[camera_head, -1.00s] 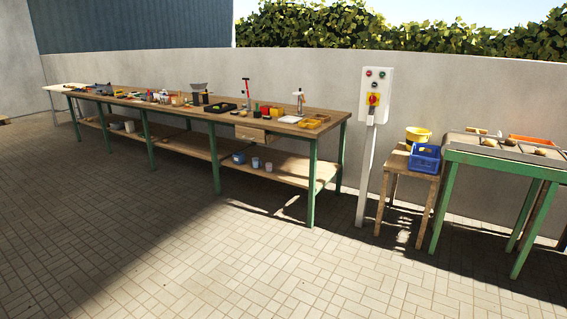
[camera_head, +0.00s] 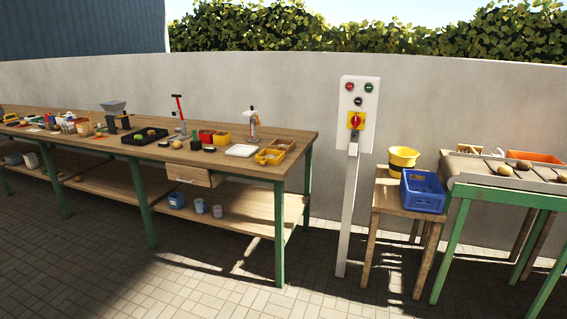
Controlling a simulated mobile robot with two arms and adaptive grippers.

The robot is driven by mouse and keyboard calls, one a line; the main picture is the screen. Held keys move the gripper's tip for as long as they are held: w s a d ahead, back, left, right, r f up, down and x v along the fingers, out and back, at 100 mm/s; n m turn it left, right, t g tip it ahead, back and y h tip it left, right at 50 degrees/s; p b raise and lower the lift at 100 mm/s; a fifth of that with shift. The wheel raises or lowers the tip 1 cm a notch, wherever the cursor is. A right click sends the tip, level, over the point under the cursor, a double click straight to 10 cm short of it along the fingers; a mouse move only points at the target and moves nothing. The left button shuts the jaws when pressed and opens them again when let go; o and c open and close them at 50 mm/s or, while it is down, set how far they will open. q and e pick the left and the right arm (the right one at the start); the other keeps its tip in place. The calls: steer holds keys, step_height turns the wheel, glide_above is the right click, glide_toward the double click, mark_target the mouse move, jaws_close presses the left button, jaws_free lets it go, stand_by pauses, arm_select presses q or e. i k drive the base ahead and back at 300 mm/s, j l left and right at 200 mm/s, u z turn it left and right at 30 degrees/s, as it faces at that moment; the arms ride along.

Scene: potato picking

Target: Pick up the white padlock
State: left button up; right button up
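I cannot make out a white padlock among the small items in this view. A long wooden workbench (camera_head: 290,138) with green legs stands at the left and middle, with many small objects on it. A flat white item (camera_head: 242,150) lies near its right end; I cannot tell exactly what it is. A grey control box (camera_head: 369,90) on a post has a red switch on a yellow plate (camera_head: 355,121). Neither of my grippers is in view.
A green-framed conveyor table (camera_head: 500,190) with potatoes is at the right. An orange crate (camera_head: 535,157) sits behind it. Yellow bins (camera_head: 270,157) stand on the bench. The tiled floor (camera_head: 200,285) in front is clear.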

mark_target(353, 146)
steer(key=i+j+z, duration=0.2)
steer(key=i+z, duration=0.15)
steer(key=i+j+z, duration=0.35)
steer(key=i, duration=0.2)
